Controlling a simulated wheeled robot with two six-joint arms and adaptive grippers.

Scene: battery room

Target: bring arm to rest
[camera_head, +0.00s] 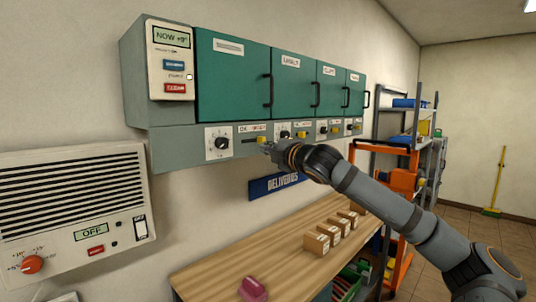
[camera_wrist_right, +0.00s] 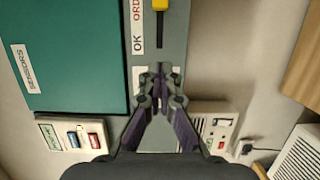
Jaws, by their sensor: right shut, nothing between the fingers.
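My right arm reaches in from the lower right of the head view. Its gripper (camera_head: 268,148) is at the control strip below the green cabinet doors, near a yellow slider (camera_head: 261,140). In the right wrist view the right gripper (camera_wrist_right: 160,72) is shut and empty. A yellow slider (camera_wrist_right: 160,5) shows beyond the fingertips there, beside an "OK / ORD" label. I cannot tell whether the fingertips touch the strip. My left gripper is in neither view.
The wall cabinet (camera_head: 233,75) has a panel (camera_head: 171,62) reading "NOW +9°" at its left. A heater-like unit (camera_head: 70,205) is lower left. Below is a wooden table (camera_head: 225,258) with several small boxes and a pink object (camera_head: 253,289). An orange trolley (camera_head: 385,165) stands at right.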

